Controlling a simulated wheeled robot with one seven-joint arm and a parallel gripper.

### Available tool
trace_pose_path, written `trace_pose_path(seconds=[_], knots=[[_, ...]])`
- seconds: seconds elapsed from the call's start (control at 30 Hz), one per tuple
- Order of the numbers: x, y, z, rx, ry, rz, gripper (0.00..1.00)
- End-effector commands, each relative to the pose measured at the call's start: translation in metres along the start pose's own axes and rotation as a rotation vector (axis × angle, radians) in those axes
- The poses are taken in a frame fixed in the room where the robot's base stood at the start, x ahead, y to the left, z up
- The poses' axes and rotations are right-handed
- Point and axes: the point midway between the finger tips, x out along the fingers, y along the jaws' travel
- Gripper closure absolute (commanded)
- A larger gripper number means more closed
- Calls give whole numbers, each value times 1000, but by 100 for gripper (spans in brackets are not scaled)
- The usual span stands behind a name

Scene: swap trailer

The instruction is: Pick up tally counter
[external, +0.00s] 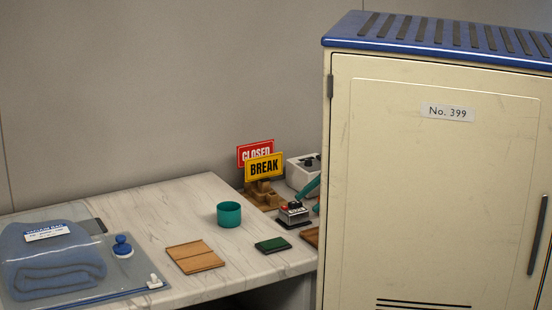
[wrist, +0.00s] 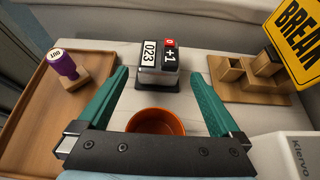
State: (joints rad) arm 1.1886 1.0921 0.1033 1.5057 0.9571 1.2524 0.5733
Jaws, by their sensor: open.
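The tally counter (wrist: 158,65) is a small black and silver box with a "023" display, a "+1" key and a red "0" button. In the wrist view it sits on the pale tabletop, ahead of my gripper (wrist: 160,76). My gripper is open, its teal fingers spread to either side of the counter's near end, with nothing between them. I cannot tell the exact gap to the counter. In the external view the counter (external: 293,214) stands near the cabinet, and a teal finger of my gripper (external: 308,192) shows beside it; the rest is hidden behind the cabinet.
An orange round bowl (wrist: 155,121) lies below my gripper. A wooden tray (wrist: 35,118) with a purple stamp (wrist: 68,66) is left; a wooden stand (wrist: 228,72) and yellow BREAK sign (wrist: 300,38) are right. The tall cabinet (external: 430,180) blocks the external view's right side.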

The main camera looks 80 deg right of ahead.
Motion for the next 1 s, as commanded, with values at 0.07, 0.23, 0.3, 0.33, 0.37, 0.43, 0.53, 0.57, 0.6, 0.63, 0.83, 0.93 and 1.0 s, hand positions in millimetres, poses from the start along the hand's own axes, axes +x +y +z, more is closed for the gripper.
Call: trace_pose_path(seconds=[0.07,0.23,0.3,0.33,0.37,0.43,0.53,0.57,0.6,0.63,0.83,0.93,1.0], knots=[[5,0,1,0,0,1,0],[20,2,1,0,0,3,0],[30,2,0,1,0,5,0],[35,2,0,0,0,5,0],[40,2,-1,0,0,4,0],[49,2,-1,0,0,3,0],[56,2,-3,-1,1,2,0],[56,2,-3,-1,1,1,0],[56,2,-4,-2,1,0,0],[56,1,-4,-2,1,0,0],[56,1,-4,-2,1,1,14],[56,1,-4,-2,1,1,25],[56,1,-4,-2,1,1,33]])
